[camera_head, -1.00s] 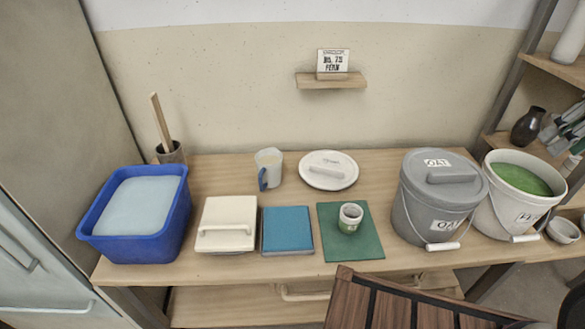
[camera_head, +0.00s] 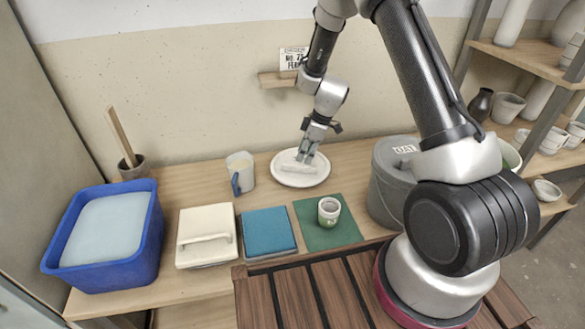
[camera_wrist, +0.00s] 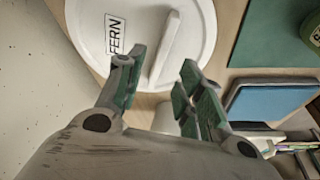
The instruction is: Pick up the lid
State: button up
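A white round lid (camera_head: 281,164) with a raised bar handle (camera_head: 296,169) lies on the table near the wall. It also shows in the wrist view (camera_wrist: 95,25), with a label reading FERN beside its handle (camera_wrist: 165,48). My gripper (camera_head: 306,157) points down over the lid's far part, close to the handle. In the wrist view its two fingers (camera_wrist: 160,88) are apart and empty, with the near end of the handle between them in the picture. I cannot tell whether the fingertips touch the lid.
A mug (camera_head: 240,173) stands left of the lid. A grey bucket (camera_head: 385,190) stands right, partly behind my arm. A blue tub (camera_head: 143,245) is left.

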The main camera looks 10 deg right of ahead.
aim_at(299, 165)
jog(key=x, duration=0.5)
jog(key=shift+w+a+r, duration=0.1)
jog(key=shift+a, duration=0.1)
jog(key=shift+f, duration=0.2)
jog(key=shift+f, duration=0.15)
grip_shut()
